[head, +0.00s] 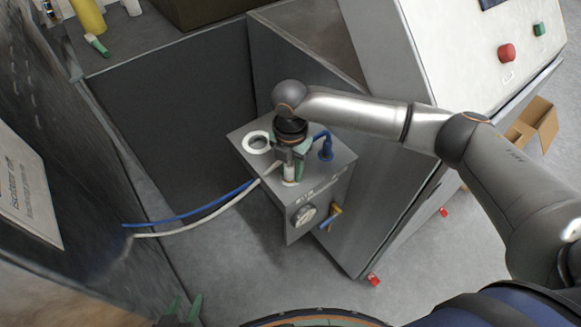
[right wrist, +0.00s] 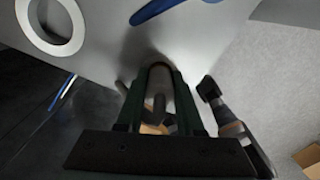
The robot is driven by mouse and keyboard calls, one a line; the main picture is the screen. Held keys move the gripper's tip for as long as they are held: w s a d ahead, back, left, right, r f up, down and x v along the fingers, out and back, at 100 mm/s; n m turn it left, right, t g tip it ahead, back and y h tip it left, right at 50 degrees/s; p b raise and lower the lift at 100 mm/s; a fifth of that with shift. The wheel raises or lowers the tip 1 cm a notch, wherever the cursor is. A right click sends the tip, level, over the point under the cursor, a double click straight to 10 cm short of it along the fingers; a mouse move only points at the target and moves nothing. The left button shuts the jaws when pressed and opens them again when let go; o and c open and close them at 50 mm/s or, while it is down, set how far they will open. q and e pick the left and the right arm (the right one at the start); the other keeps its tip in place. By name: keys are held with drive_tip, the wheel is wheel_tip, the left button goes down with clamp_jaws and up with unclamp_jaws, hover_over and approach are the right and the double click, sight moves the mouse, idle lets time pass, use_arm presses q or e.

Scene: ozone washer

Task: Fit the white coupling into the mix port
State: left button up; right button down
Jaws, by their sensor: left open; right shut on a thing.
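The grey metal mixing box (head: 278,203) stands below my right gripper (head: 289,172). The right gripper points down at the box top and is shut on the white coupling (head: 289,174). The coupling's lower end is at or just above the box top; I cannot tell whether it sits in the mix port, which is hidden beneath it. In the right wrist view the coupling (right wrist: 160,82) shows as a shaded cylinder between the green fingers. A white hose (head: 205,222) runs left from the coupling. My left gripper (head: 182,312) is open and empty at the bottom edge.
A white ring (head: 257,142) lies left of the coupling on the box top. A blue elbow fitting (head: 326,148) stands to the right. A gauge (head: 304,214) and brass valve (head: 334,215) are on the box front. A blue hose (head: 190,212) crosses to the left wall.

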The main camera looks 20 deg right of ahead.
drive_tip(key=c, duration=0.5)
unclamp_jaws()
drive_tip(key=shift+c, duration=0.2)
wheel_tip(320, 180, up, 12)
drive_tip(key=shift+r, duration=0.15)
